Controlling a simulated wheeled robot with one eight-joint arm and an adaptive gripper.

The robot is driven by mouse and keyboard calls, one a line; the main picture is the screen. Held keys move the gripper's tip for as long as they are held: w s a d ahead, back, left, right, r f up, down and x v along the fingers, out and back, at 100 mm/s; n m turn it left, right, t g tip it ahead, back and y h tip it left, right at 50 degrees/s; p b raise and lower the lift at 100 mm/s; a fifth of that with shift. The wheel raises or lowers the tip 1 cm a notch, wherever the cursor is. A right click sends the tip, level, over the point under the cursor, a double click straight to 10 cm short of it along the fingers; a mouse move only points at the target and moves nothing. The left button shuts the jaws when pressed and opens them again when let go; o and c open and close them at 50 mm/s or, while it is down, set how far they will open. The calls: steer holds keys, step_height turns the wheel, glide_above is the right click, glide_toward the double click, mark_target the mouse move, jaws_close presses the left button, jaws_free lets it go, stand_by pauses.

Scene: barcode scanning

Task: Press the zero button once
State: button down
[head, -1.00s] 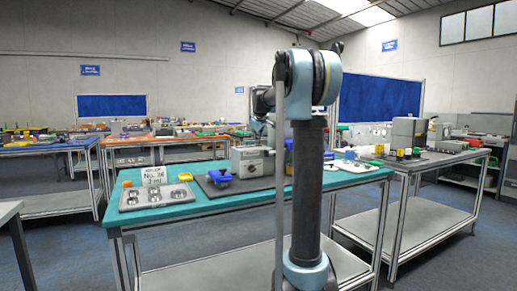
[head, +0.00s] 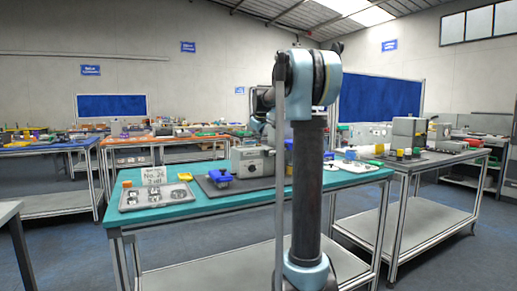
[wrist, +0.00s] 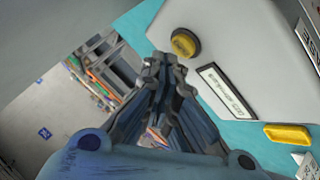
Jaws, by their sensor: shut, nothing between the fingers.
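A round yellow button (wrist: 184,43) with dark lettering too small to read surely sits on a pale grey housing (wrist: 235,45) in the wrist view. A white label plate (wrist: 226,91) with a dark border is beside it. My gripper (wrist: 163,62) is shut and empty, its fingertips just left of and below the button in the picture. I cannot tell whether they touch it. In the head view, a grey device (head: 248,161) stands on the teal table (head: 190,210); my arm hides part of that area, and the fingertips do not show clearly.
A second bench (head: 425,160) with equipment stands at right.

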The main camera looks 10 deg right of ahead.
steer(key=shift+s+f, duration=0.1)
steer(key=shift+f, duration=0.7)
stand_by(1.1)
steer(key=shift+r, duration=0.85)
steer(key=shift+r, duration=0.1)
steer(key=shift+r, duration=2.4)
